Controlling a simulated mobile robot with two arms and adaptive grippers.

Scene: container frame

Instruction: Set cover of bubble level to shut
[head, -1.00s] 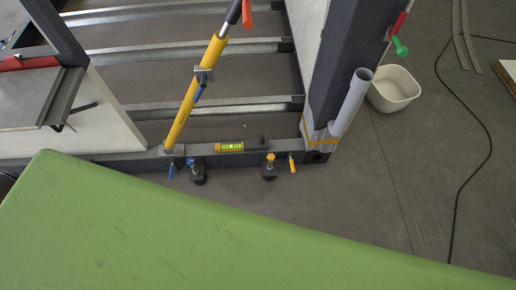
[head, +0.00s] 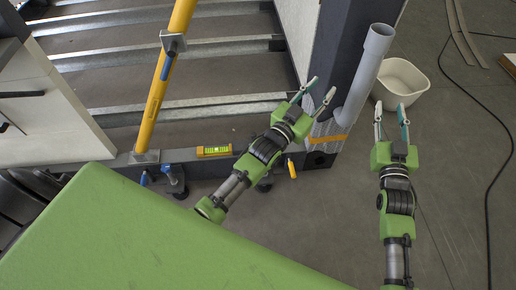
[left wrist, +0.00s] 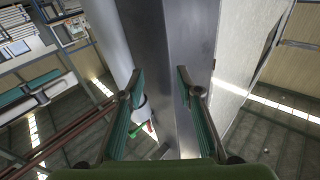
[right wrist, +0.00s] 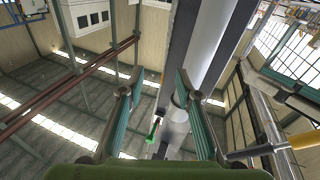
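In the head view the bubble level (head: 214,151) is a small yellow-green bar on the dark lower beam of the frame, right of the yellow brace. Whether its cover is open or shut is too small to tell. My left gripper (head: 318,87) is open and empty beside the corner post, to the right of and beyond the level; its teal fingers also show spread in the left wrist view (left wrist: 160,78). My right gripper (head: 391,112) is open and empty over the floor near the white tub; it also shows open in the right wrist view (right wrist: 159,82).
A yellow brace (head: 163,85) rises from the beam left of the level. A grey pipe (head: 368,75) leans by the dark post (head: 343,50). A white tub (head: 402,82) stands behind my right gripper. The floor at right is mostly clear, with a black cable.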

